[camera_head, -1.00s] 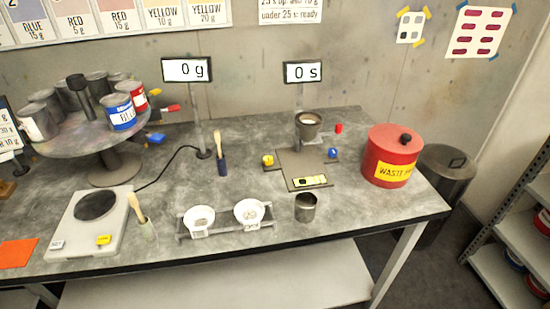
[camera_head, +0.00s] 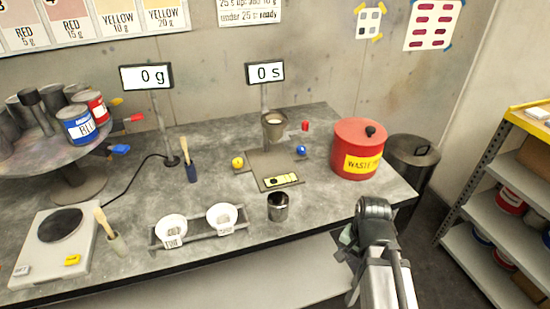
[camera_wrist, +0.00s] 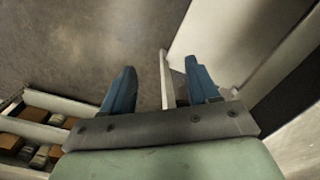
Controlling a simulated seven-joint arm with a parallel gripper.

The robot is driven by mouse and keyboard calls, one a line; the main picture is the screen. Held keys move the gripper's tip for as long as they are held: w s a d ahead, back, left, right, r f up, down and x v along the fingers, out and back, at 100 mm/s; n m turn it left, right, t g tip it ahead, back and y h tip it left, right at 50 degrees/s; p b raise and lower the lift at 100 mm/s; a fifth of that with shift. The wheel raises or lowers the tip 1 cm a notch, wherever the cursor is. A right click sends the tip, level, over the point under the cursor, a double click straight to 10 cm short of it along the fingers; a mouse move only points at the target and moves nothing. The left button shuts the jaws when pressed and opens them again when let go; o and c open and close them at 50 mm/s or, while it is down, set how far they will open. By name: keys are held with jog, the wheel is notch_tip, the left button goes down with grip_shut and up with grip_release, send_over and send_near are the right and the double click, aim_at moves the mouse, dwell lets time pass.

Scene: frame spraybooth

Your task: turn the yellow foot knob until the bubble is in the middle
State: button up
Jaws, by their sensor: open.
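The yellow foot knob (camera_head: 237,162) sits at the left back of a grey base plate (camera_head: 262,166) on the bench. A blue knob (camera_head: 301,150) is on the plate's right side. A yellow level (camera_head: 281,180) lies on the front of the plate; its bubble is too small to place exactly. A cup (camera_head: 273,125) is held above the plate on a stand. My gripper (camera_wrist: 155,88) is open and empty in the wrist view, with its two blue fingers apart over the floor. In the head view my arm is in front of the bench at the right, well away from the knob.
A metal cup (camera_head: 278,207) stands in front of the plate. A red waste can (camera_head: 357,149) is to its right, near the bench edge. A rack with two white dishes (camera_head: 172,227) and a scale (camera_head: 55,240) are left. A shelf (camera_head: 510,205) stands at far right.

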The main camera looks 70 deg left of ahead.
jog(key=s+a+r+n+y, duration=0.1)
jog(key=s+a+r, duration=0.6)
jog(key=s+r, duration=0.5)
jog(key=t+y, duration=0.1)
jog(key=t, duration=0.3)
send_near(237, 161)
jog(key=shift+y, duration=0.3)
jog(key=x, duration=0.8)
jog(key=shift+w+d+f, duration=0.1)
jog(key=shift+d+f, duration=0.05)
jog(key=shift+f, duration=0.3)
jog(key=c, duration=1)
